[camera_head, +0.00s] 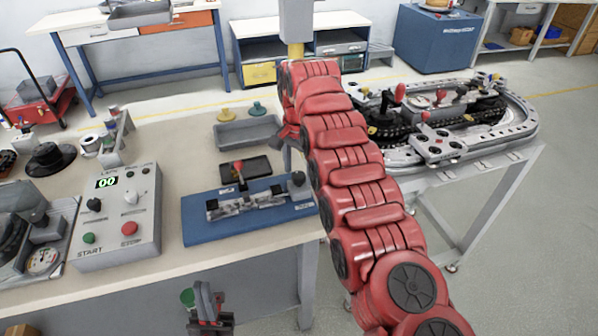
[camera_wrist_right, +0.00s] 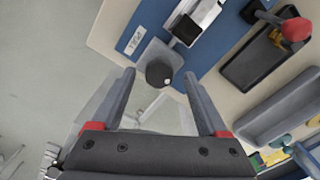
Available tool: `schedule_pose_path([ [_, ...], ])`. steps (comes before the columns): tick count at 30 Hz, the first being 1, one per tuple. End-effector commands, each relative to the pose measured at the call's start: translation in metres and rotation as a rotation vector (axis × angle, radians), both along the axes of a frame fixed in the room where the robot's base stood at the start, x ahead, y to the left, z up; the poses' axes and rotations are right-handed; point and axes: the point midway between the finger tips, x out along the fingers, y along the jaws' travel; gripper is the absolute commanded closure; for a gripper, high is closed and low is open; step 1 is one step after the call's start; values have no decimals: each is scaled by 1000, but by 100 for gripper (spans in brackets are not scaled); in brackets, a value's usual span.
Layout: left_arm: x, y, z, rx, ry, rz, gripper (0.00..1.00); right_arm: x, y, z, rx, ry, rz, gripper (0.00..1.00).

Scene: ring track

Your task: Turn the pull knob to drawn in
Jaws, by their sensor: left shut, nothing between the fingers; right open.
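The dark round pull knob (camera_head: 298,178) stands at the right end of the blue plate (camera_head: 230,232), beside a metal slide fixture (camera_head: 245,202). In the right wrist view the black knob (camera_wrist_right: 159,73) lies in line between the tips of my open right gripper (camera_wrist_right: 158,76), in front of a grey block. I cannot tell how deep the fingers reach or whether they touch it. In the head view my right arm hides most of that gripper. My left gripper (camera_head: 208,300) is shut and empty, low in front of the table edge.
A dark tray (camera_head: 259,167) and a red-knobbed lever (camera_head: 239,166) stand behind the fixture. A control box (camera_head: 120,215) with buttons is to the left. A grey bin (camera_head: 246,133) stands farther back. The ring track (camera_head: 515,115) is on the right table.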

Motion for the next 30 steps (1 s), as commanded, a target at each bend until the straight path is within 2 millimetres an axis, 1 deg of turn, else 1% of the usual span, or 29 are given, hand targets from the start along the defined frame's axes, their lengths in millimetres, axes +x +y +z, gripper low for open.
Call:
schedule_pose_path([
  [1,0,0,9,0,0,0,100,1,-2,14,-1,-2,-4,23],
  [2,0,0,13,0,0,0,100,0,-3,20,-3,-2,-4,23],
  [3,0,0,23,0,0,0,100,0,-1,28,-2,-1,-1,23],
  [9,0,0,64,0,0,0,100,0,-1,70,-2,-1,-2,23],
  [19,0,0,130,0,0,0,100,0,-1,135,-2,-1,-2,23],
  [21,0,0,140,0,0,0,100,0,-1,145,-2,-2,-2,23],
  [24,0,0,149,0,0,0,100,0,-1,154,-2,-2,-2,23],
  [30,0,0,150,0,0,0,100,0,-1,156,-3,-2,-2,23],
])
